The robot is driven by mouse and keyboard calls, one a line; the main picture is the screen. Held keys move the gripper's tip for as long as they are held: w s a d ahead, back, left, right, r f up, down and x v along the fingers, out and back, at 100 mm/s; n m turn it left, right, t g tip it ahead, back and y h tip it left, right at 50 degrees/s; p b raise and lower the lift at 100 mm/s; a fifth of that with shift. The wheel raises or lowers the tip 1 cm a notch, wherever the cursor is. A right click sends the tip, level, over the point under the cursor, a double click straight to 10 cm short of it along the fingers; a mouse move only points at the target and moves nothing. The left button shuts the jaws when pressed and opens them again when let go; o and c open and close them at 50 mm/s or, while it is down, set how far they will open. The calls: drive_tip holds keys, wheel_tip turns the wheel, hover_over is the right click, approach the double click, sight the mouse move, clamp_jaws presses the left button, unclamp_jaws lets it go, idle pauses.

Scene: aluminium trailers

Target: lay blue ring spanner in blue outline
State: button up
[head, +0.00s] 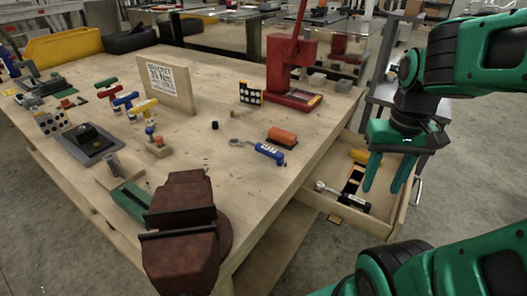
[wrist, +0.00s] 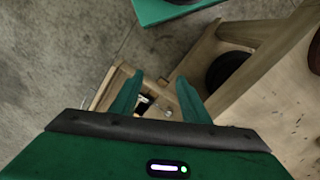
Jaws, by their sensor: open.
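The blue ring spanner (head: 266,151) lies on the workbench near its right edge, with its grey ring end pointing left and its blue handle next to an orange-topped block. I cannot make out a blue outline in either view. My gripper (head: 382,188) is open and empty, pointing down above the open drawer, to the right of the spanner and apart from it. In the wrist view my two green fingers (wrist: 160,95) are spread over part of the drawer; the spanner cannot be made out there.
The open drawer (head: 306,196) holds a black-handled ratchet (head: 343,197) and a yellow item (head: 359,156). An orange-topped block (head: 282,138), a red press (head: 292,68) and a dark red vice (head: 185,230) stand on the workbench (head: 235,180). Bare wood surrounds the spanner's left and front.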

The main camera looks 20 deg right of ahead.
drive_tip(key=w+a+r+n, duration=0.2)
drive_tip(key=w+r+n, duration=0.1)
drive_tip(key=w, duration=0.6)
drive_tip(key=n, duration=0.9)
approach(265, 147)
drive_tip(key=shift+w+a, duration=0.25)
drive_tip(key=shift+a, duration=0.25)
wheel_tip(265, 147, down, 4)
drive_tip(key=shift+f, duration=0.2)
drive_tip(key=f, duration=0.3)
drive_tip(key=d+f, duration=0.1)
drive_tip(key=f, duration=0.1)
drive_tip(key=shift+s, duration=0.3)
drive_tip(key=shift+f, duration=0.45)
clamp_jaws()
